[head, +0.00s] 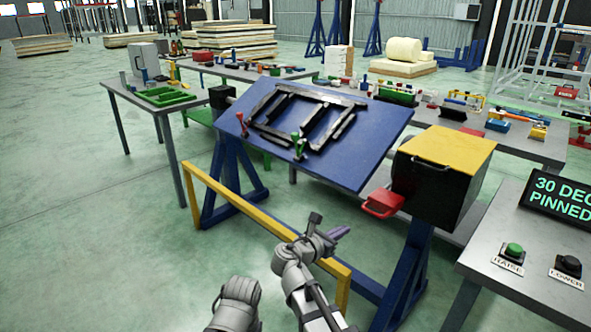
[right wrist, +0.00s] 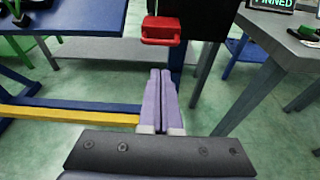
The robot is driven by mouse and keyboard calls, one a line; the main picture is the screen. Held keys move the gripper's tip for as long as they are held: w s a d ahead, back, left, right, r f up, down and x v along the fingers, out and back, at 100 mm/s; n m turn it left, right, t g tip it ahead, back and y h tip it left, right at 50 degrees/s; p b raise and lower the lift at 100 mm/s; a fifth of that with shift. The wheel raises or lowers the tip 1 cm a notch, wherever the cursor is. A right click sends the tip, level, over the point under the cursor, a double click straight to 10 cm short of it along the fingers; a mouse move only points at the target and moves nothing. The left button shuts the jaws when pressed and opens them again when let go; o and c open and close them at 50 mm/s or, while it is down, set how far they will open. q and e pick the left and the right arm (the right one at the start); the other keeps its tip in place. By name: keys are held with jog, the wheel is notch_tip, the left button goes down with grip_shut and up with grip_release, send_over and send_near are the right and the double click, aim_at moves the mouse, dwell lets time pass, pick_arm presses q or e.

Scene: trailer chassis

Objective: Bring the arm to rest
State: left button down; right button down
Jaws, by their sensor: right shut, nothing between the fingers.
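My right gripper (head: 340,232) is shut and empty. It hangs in the air in front of the blue tilted table, near the yellow bar. In the right wrist view its two purple fingers (right wrist: 160,98) lie side by side, with nothing between them. The arm comes up from the bottom of the head view. My left gripper does not show in either view.
The tilted blue table (head: 375,122) carries a dark frame (head: 350,102). A red handle (head: 383,204) hangs below a black box with a yellow top (head: 448,146). A yellow bar (head: 235,215) crosses low in front. A grey desk (head: 490,262) with buttons stands right.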

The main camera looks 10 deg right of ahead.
jog(key=s+a+f+m+g+y, duration=0.5)
jog(key=s+a+f+m, duration=0.3)
jog(key=s+m, duration=0.3)
jog(key=s+a+f+m+g+y, duration=0.5)
jog(key=s+a+f+m+y, duration=0.1)
jog(key=s+a+f+m, duration=0.4)
notch_tip(320, 180, up, 17)
jog(key=d+p, duration=0.1)
jog(key=p, duration=1.5)
jog(key=shift+s, duration=0.2)
jog(key=shift+d+r, duration=0.1)
jog(key=shift+d, duration=0.1)
